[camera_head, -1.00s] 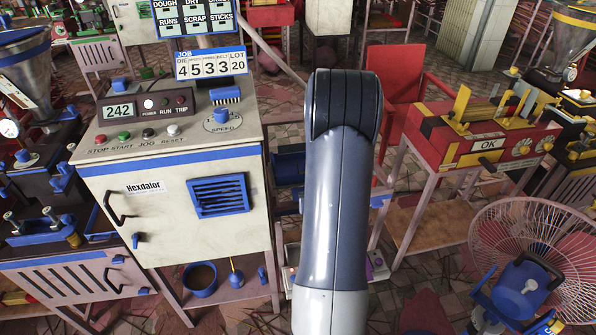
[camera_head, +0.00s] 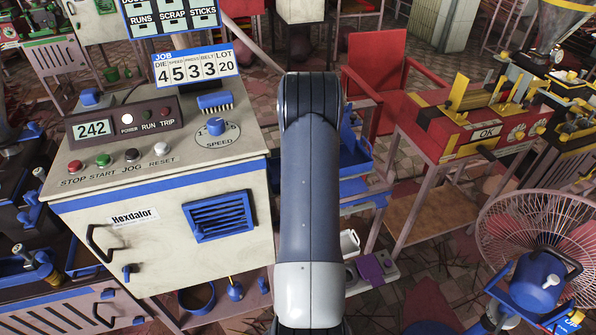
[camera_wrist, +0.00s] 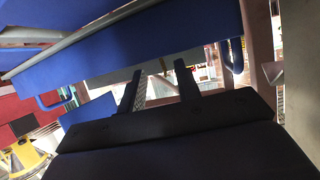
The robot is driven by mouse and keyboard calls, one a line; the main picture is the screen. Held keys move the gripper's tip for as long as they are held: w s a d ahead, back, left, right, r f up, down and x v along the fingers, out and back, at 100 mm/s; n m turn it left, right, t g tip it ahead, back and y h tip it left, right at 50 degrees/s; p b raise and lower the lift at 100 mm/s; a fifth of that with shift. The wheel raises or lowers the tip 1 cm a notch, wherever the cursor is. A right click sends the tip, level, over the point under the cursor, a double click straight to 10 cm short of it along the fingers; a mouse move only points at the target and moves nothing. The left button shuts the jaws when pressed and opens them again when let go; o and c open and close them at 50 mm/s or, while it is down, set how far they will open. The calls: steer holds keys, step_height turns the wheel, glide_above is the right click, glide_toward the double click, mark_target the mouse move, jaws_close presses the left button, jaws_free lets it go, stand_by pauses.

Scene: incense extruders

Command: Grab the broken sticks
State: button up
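I cannot make out the broken sticks for certain in either view. My gripper (camera_wrist: 159,84) shows in the wrist view as two dark fingers held apart, with nothing seen between them. A long blue panel or tray edge (camera_wrist: 130,50) crosses the wrist view just above and beyond the fingers; whether they touch it I cannot tell. In the head view my arm hides the middle of the scene, and my gripper is not seen there. Blue trays (camera_head: 356,150) show just right of my arm.
The white Hexdalor cabinet (camera_head: 140,255) with its control panel stands close on the left. A red bench machine (camera_head: 450,135) and a red chair (camera_head: 380,75) stand right of my arm. A wire-cage fan (camera_head: 525,225) is at lower right. A small white container (camera_head: 349,243) sits low beside my arm.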

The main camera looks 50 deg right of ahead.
steer(key=shift+w+d, duration=0.3)
steer(key=shift+w, duration=0.2)
steer(key=shift+p+x, duration=0.65)
steer(key=shift+x, duration=1.5)
steer(key=shift+w+r, duration=0.1)
steer(key=shift+r, duration=0.05)
steer(key=shift+c, duration=0.4)
jaws_close()
